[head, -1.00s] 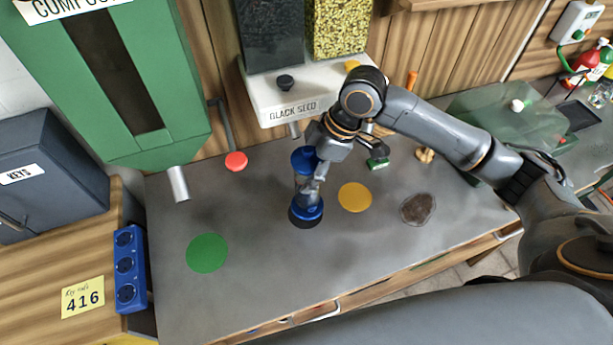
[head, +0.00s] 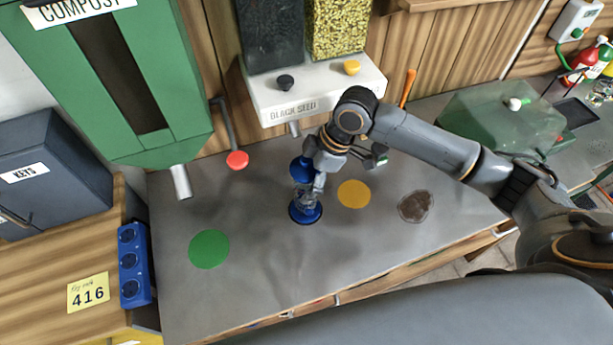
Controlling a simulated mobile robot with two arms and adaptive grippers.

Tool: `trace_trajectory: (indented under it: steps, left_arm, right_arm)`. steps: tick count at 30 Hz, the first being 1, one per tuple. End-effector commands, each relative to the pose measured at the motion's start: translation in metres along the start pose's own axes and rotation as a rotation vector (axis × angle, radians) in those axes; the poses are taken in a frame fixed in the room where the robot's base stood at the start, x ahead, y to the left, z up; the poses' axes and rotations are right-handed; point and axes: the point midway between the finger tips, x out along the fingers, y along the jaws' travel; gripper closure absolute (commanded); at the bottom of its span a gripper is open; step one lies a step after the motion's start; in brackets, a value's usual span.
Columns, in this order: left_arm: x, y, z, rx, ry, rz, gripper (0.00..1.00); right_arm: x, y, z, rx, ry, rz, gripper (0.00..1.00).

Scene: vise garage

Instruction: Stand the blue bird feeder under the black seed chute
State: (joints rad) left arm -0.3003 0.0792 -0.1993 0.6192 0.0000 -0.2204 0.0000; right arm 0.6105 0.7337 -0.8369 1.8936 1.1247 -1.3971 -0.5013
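The blue bird feeder (head: 304,210) has a clear tube between a blue cap and a blue base. It stands roughly upright at the middle of the grey bench, its base at or very near the bench top. My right gripper (head: 316,187) is at the tube from the right, fingers closed around it; the far finger is partly hidden. The black seed chute (head: 294,127) is a short metal spout under the white block labelled BLACK SEED, behind the feeder in the picture. My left gripper is out of view.
A yellow disc (head: 354,194) and a brown patch (head: 415,206) lie right of the feeder, a green disc (head: 209,249) to its left. The green compost bin (head: 150,110) with a metal spout stands at left. A red-ended lever (head: 237,160) hangs nearby.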

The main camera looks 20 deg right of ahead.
Motion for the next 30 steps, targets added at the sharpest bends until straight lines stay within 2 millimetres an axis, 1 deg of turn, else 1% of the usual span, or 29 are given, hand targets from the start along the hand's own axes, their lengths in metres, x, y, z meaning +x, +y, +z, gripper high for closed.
trace_trajectory:
  steps: [5, 8, 11, 18, 21, 25, 30]
  left_arm:
    - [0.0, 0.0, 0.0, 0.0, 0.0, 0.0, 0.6]
    - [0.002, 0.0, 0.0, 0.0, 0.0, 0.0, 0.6]
    - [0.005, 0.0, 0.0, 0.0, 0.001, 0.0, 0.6]
    - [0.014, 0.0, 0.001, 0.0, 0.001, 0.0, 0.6]
    - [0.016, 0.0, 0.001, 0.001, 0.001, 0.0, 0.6]
    - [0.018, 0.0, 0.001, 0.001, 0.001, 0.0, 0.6]
    - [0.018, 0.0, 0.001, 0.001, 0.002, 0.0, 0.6]
  right_arm:
    - [-0.002, 0.0, -0.001, 0.0, 0.0, 0.001, 0.25]
    - [-0.009, 0.001, -0.001, -0.001, 0.001, 0.003, 0.25]
    - [-0.025, 0.002, 0.0, -0.002, 0.001, 0.006, 0.25]
    - [-0.077, 0.002, 0.0, -0.002, 0.001, 0.006, 0.25]
    - [-0.095, 0.001, 0.0, -0.001, 0.0, 0.005, 0.25]
    - [-0.113, 0.001, -0.001, 0.0, 0.001, 0.003, 0.25]
    - [-0.122, 0.0, -0.001, 0.0, 0.0, 0.0, 0.25]
